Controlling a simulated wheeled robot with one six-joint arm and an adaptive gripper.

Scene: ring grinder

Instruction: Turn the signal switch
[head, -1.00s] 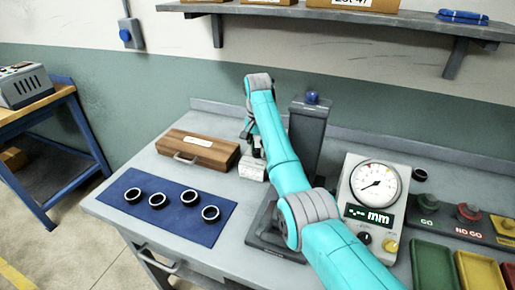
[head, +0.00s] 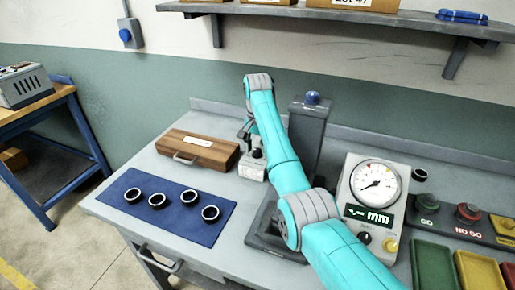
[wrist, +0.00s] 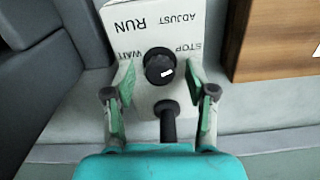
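The signal switch (head: 252,168) is a small light box on the bench, beside the wooden case. In the wrist view its face (wrist: 160,18) carries the words RUN, ADJUST, STOP and WAIT, seen upside down. Its round black knob (wrist: 159,65) has a white mark that points to the lower right of that view, on the STOP side. My gripper (wrist: 162,82) is open, with green-padded fingers spread to the left and right of the knob and a gap on each side. In the head view my gripper (head: 247,134) is just above the box. It holds nothing.
The wooden case (head: 198,149) stands close to the box's left. A dark upright stand (head: 308,130) is to the right, behind my arm. Several black rings lie on a blue mat (head: 165,222). A dial gauge (head: 376,183) stands further right. A shelf (head: 330,14) hangs above.

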